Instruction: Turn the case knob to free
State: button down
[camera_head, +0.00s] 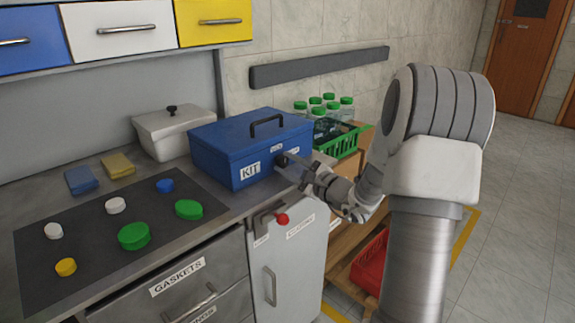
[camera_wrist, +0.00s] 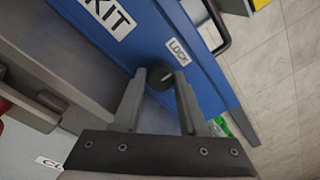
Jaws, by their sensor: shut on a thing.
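The blue case (camera_head: 225,152) with the KIT label stands shut on the counter, its dark handle (camera_head: 267,124) on top. In the wrist view the case (camera_wrist: 150,45) fills the upper middle. Its dark round knob (camera_wrist: 160,77) sits on the front face beside a LOCK label (camera_wrist: 179,52). A pale mark shows on the knob. My gripper (camera_wrist: 161,84) has its fingertips on either side of the knob, shut on it. In the head view my gripper (camera_head: 289,166) reaches the case front from the right and hides the knob. The free label cannot be read.
A green crate of bottles (camera_head: 346,144) stands right of the case. A white lidded box (camera_head: 172,130) is behind left. Several coloured caps lie on a dark mat (camera_head: 95,240). A red knob (camera_head: 282,219) juts from the cabinet below.

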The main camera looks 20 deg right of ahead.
jog(key=m+p, duration=0.3)
jog(key=shift+r+m, duration=0.2)
jog(key=shift+m, duration=0.1)
jog(key=m+p, duration=0.5)
jog(key=shift+r+g+p, duration=0.1)
jog(key=shift+g+p, duration=0.25)
jog(key=shift+g, duration=0.05)
jog(key=m+p, duration=0.5)
jog(key=shift+y+p, duration=0.3)
jog(key=shift+p, duration=0.05)
jog(key=m+p, duration=0.3)
jog(key=shift+f+m, duration=0.25)
jog(key=shift+m, duration=0.15)
jog(key=shift+c, duration=2.2)
grip_release()
